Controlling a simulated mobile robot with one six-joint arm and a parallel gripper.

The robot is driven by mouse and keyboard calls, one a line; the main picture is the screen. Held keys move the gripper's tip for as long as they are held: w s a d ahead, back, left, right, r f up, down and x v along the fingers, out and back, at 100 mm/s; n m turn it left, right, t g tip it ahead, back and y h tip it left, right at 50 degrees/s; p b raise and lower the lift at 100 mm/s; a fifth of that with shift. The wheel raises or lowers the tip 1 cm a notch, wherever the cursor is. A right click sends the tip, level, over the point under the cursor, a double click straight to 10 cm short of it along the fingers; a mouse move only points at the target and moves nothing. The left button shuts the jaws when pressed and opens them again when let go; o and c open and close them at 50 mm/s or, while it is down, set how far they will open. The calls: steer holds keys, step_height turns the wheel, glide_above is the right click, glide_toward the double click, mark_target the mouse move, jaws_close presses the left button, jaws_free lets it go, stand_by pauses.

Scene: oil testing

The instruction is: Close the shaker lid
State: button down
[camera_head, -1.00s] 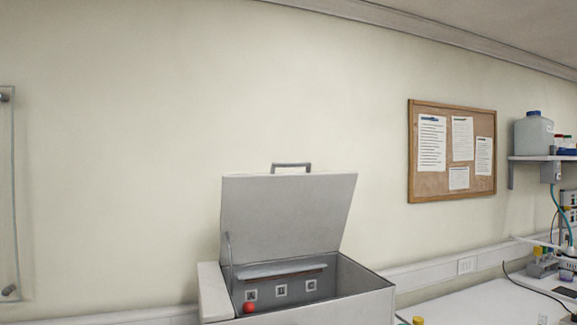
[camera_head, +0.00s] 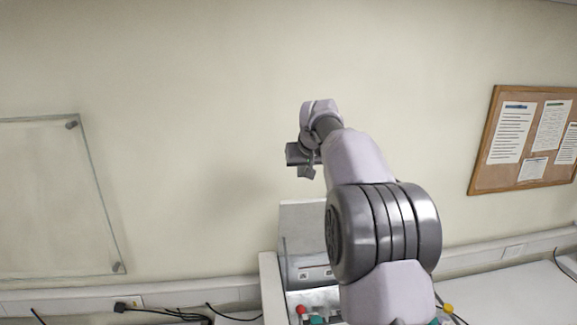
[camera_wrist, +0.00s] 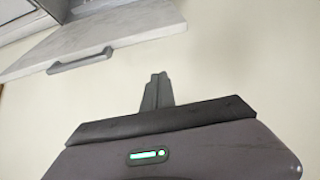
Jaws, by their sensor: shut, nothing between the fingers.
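The grey shaker (camera_head: 270,287) stands at the lower middle of the head view, partly hidden by my arm. Its lid (camera_head: 302,214) stands open and raised at the back; my arm covers its right side. In the wrist view the lid (camera_wrist: 105,35) is a pale panel at the upper left, with its bar handle (camera_wrist: 80,62) along the near edge. My gripper (camera_head: 305,172) is above the lid in the head view. In the wrist view the gripper's fingers (camera_wrist: 157,84) are together and empty, to the right of the handle and apart from it.
A corkboard (camera_head: 530,140) hangs on the wall at right and a clear panel (camera_head: 55,200) at left. Cables (camera_head: 165,313) lie at the lower left. The wall around my gripper is bare.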

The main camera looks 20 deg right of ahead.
mark_target(301, 199)
steer(key=p+x, duration=0.3)
steer(key=x, duration=0.5)
steer(key=s, duration=0.1)
steer(key=s+f, duration=0.1)
steer(key=s+a+b, duration=0.1)
steer(key=shift+s+f, duration=0.2)
steer(key=shift+s, duration=0.05)
steer(key=shift+w+d+f, duration=0.15)
steer(key=shift+w+f, duration=0.05)
steer(key=shift+w, duration=0.05)
steer(key=shift+s, duration=0.1)
